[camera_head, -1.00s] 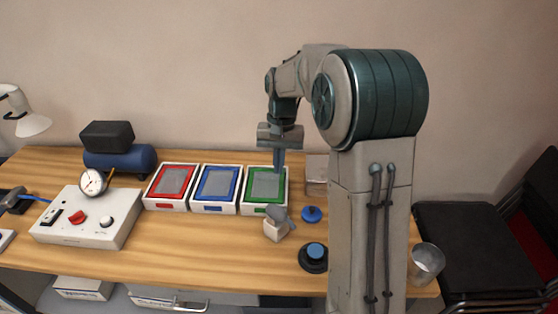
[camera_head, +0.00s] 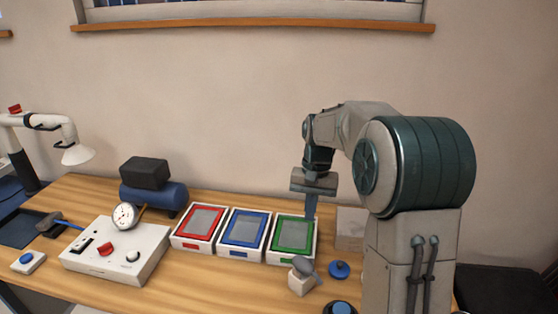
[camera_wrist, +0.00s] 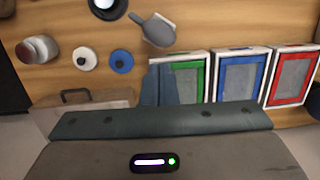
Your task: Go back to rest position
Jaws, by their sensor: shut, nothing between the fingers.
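My gripper (camera_head: 311,206) is shut and empty. In the head view it points down just above the back edge of the green-framed tray (camera_head: 292,236). In the wrist view its fingers (camera_wrist: 172,88) overlap the left part of the green-framed tray (camera_wrist: 190,72). I cannot tell the exact gap between fingertips and tray. My arm rises on the right of the head view.
A blue-framed tray (camera_head: 243,233) and a red-framed tray (camera_head: 200,226) stand to the left. A white control box (camera_head: 115,250) with a gauge is further left. A grey-handled block (camera_head: 302,278) and a blue knob (camera_head: 339,270) lie in front. The wall is behind.

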